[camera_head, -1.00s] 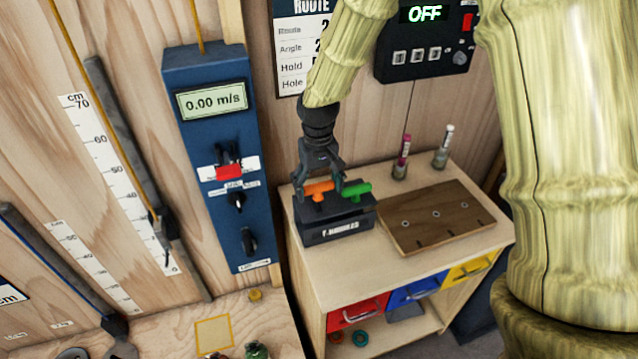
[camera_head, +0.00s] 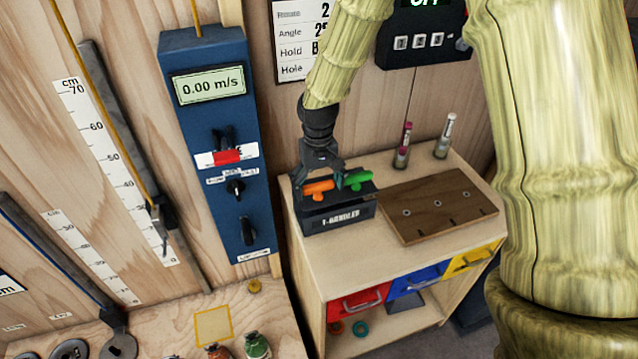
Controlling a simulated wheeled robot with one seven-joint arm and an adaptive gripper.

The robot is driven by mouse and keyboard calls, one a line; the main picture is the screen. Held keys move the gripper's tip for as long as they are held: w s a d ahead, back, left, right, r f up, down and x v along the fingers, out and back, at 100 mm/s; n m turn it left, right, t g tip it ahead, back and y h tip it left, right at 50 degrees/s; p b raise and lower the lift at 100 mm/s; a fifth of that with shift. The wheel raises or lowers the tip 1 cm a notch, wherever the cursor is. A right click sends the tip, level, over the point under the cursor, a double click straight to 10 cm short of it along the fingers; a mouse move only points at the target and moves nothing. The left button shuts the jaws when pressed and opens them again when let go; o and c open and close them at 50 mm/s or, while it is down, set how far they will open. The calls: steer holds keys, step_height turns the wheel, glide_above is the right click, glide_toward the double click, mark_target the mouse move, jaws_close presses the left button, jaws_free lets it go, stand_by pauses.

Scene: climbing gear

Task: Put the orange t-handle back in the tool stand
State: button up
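The orange t-handle (camera_head: 318,188) sits at the left of the black tool stand (camera_head: 338,221), which is labelled T-HANDLES. Its crossbar shows at the top of the stand; its shaft is hidden. The green t-handle (camera_head: 357,180) sits beside it on the right. My gripper (camera_head: 319,180) points down from above with its fingers spread around the orange t-handle, one at its left end and one at its right, between orange and green. The fingers look open, with small gaps to the crossbar; exact contact is hard to tell.
The stand is on a wooden cabinet (camera_head: 400,262) with red, blue and yellow drawers. A brown board (camera_head: 437,207) lies right of the stand, with two small tubes (camera_head: 445,137) behind. A blue control panel (camera_head: 213,130) rises at the left.

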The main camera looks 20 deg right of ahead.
steer(key=shift+o, duration=0.2)
step_height(320, 180, up, 12)
stand_by(0.8)
